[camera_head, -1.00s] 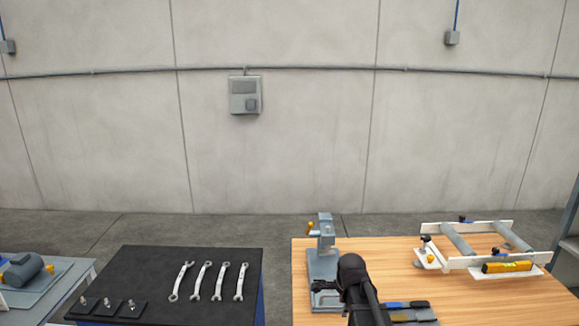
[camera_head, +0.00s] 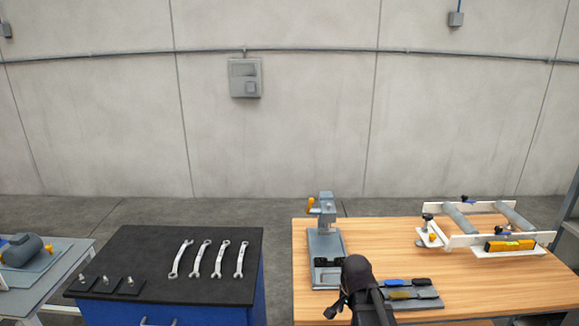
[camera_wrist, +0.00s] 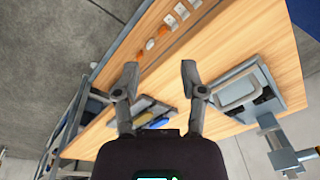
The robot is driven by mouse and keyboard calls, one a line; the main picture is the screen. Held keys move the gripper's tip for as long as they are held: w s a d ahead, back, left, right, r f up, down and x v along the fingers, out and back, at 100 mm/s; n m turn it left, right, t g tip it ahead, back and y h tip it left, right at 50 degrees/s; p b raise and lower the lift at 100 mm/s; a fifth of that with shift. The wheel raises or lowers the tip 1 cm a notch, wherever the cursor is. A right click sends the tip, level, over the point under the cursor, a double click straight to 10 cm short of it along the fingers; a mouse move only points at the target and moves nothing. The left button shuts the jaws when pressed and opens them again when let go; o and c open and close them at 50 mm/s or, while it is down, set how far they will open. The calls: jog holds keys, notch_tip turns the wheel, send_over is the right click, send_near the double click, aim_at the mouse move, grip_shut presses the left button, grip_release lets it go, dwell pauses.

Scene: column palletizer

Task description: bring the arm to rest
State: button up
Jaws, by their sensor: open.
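My gripper (camera_wrist: 160,80) shows in the wrist view with its two grey fingers spread apart and nothing between them. It hangs over the wooden table (camera_wrist: 230,45), clear of the things on it. In the head view my dark arm rises at the bottom, in front of the wooden table (camera_head: 470,288). My fingers cannot be made out there.
A grey press-like device (camera_head: 325,245) stands beside my arm, with a grey tray of blue and yellow-handled tools (camera_head: 410,292) to the right. Several wrenches (camera_head: 208,258) lie on a black-topped bench (camera_head: 140,245).

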jog(key=s+f+n+g+b, duration=0.1)
jog(key=s+f+n+b, duration=0.3)
jog(key=s+n, duration=0.3)
jog(key=shift+s+f+n, duration=0.35)
jog(key=shift+f+n, duration=0.15)
jog(key=shift+n, duration=0.5)
